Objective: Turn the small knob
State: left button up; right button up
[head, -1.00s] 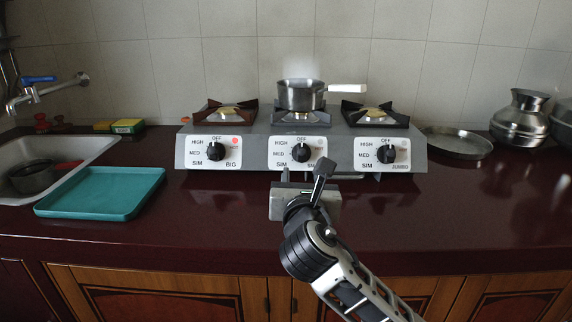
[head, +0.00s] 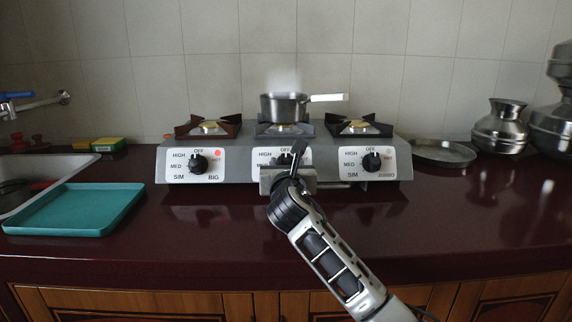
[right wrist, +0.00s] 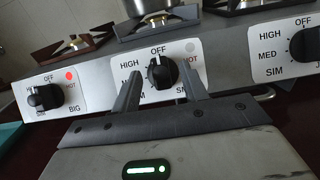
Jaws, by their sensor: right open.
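The small knob (right wrist: 162,73) is the black middle one on the stove front, on a white plate marked OFF, HIGH and SIM; its pointer looks about toward OFF. In the head view my right gripper (head: 288,166) mostly covers it. In the right wrist view the two fingers of my right gripper (right wrist: 160,88) are open, one on each side of the knob in the picture. I cannot tell whether they touch it or how far around it they reach. My left gripper is not in view.
The big knob (head: 198,164) is left and the jumbo knob (head: 371,162) right on the stove. A pan (head: 284,108) stands on the middle burner. A teal tray (head: 75,209) lies by the sink; steel pots (head: 500,127) stand right. The counter front is clear.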

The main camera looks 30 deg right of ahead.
jog(key=shift+x, duration=1)
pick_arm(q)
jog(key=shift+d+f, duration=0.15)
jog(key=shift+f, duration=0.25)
pick_arm(e)
jog(key=shift+w+d, duration=0.15)
jog(key=shift+w, duration=0.15)
